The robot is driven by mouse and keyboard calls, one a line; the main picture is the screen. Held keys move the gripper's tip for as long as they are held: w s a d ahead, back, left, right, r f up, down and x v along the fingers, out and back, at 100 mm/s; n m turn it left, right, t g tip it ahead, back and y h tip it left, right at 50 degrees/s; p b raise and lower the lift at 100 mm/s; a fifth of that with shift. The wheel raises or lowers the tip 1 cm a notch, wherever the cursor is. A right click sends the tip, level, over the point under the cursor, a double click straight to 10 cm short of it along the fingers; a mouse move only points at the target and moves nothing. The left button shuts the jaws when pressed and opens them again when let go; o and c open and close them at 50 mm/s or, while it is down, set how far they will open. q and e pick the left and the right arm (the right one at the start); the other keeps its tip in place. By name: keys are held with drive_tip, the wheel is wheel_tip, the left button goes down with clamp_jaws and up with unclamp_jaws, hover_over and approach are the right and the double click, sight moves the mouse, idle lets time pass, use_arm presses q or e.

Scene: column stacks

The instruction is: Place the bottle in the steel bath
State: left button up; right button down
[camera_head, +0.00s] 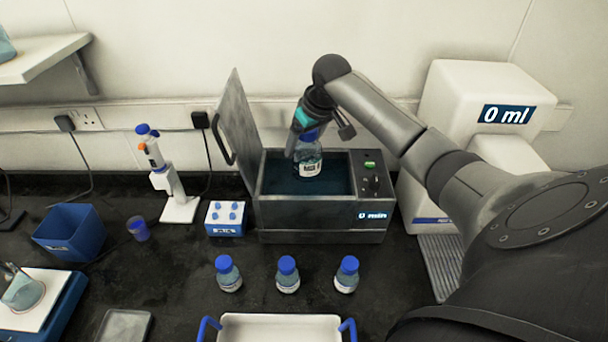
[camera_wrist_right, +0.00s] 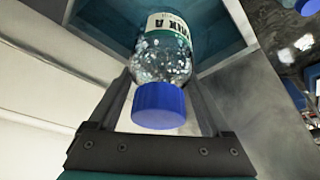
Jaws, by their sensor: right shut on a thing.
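A clear bottle (camera_head: 307,159) with a blue cap and a white label is held by my right gripper (camera_head: 307,134), over the steel bath (camera_head: 322,223). The bath's lid stands open at its left side, and blue-green liquid shows inside. In the right wrist view the bottle (camera_wrist_right: 164,55) sits between the two fingers of my right gripper (camera_wrist_right: 160,105), label end toward the bath (camera_wrist_right: 215,55). The bottle appears upright inside the bath opening; whether its base touches the bath floor cannot be told. My left gripper is not in view.
Three blue-capped bottles (camera_head: 287,275) stand in a row in front of the bath, behind a white tray (camera_head: 280,328) with blue handles. A blue-and-white rack (camera_head: 225,218) and a pipette stand (camera_head: 179,209) are left of the bath. A white dispenser (camera_head: 470,92) stands right.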

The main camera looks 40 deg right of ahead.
sight(316, 151)
wheel_tip(316, 151, down, 11)
drive_tip(key=shift+w+r, duration=0.1)
drive_tip(key=shift+r, duration=0.1)
drive_tip(key=shift+f, duration=0.1)
unclamp_jaws()
idle(0.3)
drive_tip(key=v, duration=1.2)
drive_tip(key=shift+p, duration=0.35)
